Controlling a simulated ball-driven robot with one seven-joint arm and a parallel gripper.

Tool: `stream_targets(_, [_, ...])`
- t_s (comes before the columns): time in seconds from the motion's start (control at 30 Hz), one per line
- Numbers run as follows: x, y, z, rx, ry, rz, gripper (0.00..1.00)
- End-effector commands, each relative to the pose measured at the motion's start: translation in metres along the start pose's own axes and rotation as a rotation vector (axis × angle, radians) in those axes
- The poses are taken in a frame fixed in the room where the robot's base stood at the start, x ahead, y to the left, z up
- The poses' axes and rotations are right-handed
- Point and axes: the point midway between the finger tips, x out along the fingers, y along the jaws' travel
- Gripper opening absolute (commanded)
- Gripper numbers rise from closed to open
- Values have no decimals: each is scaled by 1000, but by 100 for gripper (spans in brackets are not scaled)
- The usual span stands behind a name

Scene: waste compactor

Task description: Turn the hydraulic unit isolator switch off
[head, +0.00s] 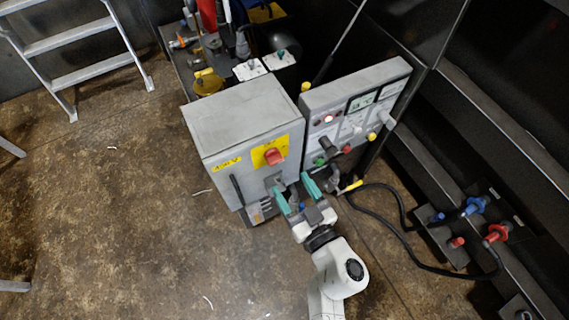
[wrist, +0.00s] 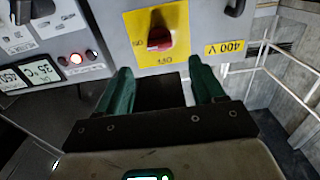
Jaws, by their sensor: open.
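The isolator switch is a red rotary knob (head: 274,157) on a yellow plate on the front of a grey cabinet (head: 215,135). In the wrist view the red knob (wrist: 159,38) shows upside down, just beyond the fingers and roughly centred between them. Its marked position is too small to read surely. My gripper (head: 296,188) has two teal fingers. It is open and empty, in front of the cabinet and a little below the knob in the head view. In the wrist view the gripper (wrist: 161,75) has its fingers apart, not touching the knob.
A control panel (head: 355,105) with buttons and displays stands right beside the cabinet. Black hoses (head: 400,225) run to red and blue couplings (head: 495,234) on the right. Tools and parts crowd the bench behind. A ladder (head: 75,45) stands far left. The floor at left is mostly clear.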

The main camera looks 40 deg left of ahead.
Motion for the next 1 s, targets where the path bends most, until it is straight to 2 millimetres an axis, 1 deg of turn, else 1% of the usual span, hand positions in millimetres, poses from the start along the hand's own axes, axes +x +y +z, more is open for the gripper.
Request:
stream_targets(0.03, [11,0,1,-1,2,-1,68])
stream_targets(0.2, [41,0,1,-1,2,0,68])
stream_targets(0.3, [54,0,1,-1,1,0,68])
stream_targets(0.4, [62,0,1,0,-1,2,68])
stream_targets(0.53, [68,1,0,-1,0,2,68])
stream_targets(0.8, [68,1,0,-1,-1,3,68])
stream_targets(1.0, [68,1,0,-1,-1,3,49])
